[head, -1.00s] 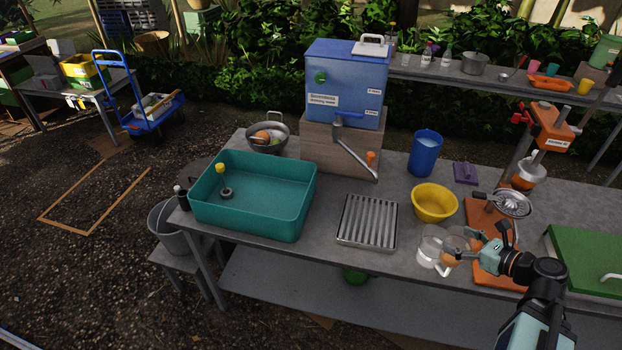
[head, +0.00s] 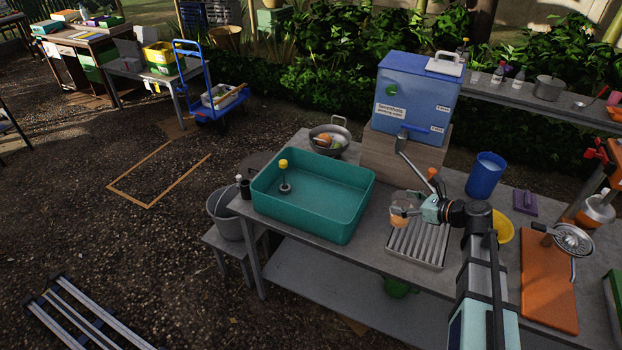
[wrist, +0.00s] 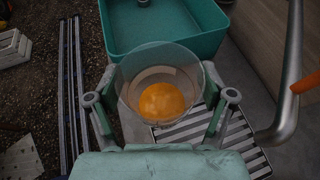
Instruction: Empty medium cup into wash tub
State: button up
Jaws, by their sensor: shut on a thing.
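My gripper (head: 414,208) is shut on a clear cup (head: 398,211) and holds it up above the ribbed metal drain grate. In the wrist view the cup (wrist: 160,62) sits between the fingers, with a round orange content (wrist: 161,101) at its bottom. I cannot tell whether that content is liquid or solid. The teal wash tub (head: 300,213) stands left of the gripper, apart from the cup. It also shows beyond the cup in the wrist view (wrist: 117,36). A yellow-topped plug stick (head: 284,174) stands inside the tub.
The ribbed grate (head: 417,245) lies below. A steel pan (head: 345,137) is behind the tub. A blue cup (head: 486,176) and partly hidden yellow bowl (head: 503,228) are right.

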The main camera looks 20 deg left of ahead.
jog(key=w+a+m+t+p, duration=0.1)
jog(key=w+a+p, duration=0.1)
jog(key=w+a, duration=1.9)
jog(key=a, duration=0.4)
jog(key=shift+w+a, duration=0.15)
jog(key=shift+w, duration=0.15)
jog(key=shift+s+h, duration=0.15)
jog(key=shift+h, duration=0.15)
jog(key=s+a+f+n+t+h+b, duration=0.2)
jog(key=s+a+f+n+t+b, duration=0.1)
jog(key=s+a+f+n+b, duration=0.1)
jog(key=s+f+n+b, duration=0.1)
jog(key=f+b, duration=0.1)
jog(key=b, duration=0.1)
jog(key=shift+s+t, duration=0.3)
jog(key=shift+t, duration=0.1)
jog(key=shift+s+a+r+n+t+h+b, duration=0.15)
jog(key=shift+s+r+n+t+b, duration=0.2)
jog(key=shift+n+b, duration=0.4)
jog(key=shift+s+a+r+n+t+h+b, duration=0.1)
jog(key=shift+a+r+n+t+b, duration=0.1)
jog(key=shift+n+t+b, duration=0.4)
jog(key=shift+s+a+r+n+t+h+b, duration=0.15)
jog(key=shift+r+n+t+b, duration=0.1)
jog(key=shift+n+b, duration=0.6)
dwell(0.5)
jog(key=shift+s+a+r+n+t, duration=0.1)
jog(key=shift+s+a+n+t, duration=0.2)
jog(key=shift+s+n, duration=0.2)
dwell(0.6)
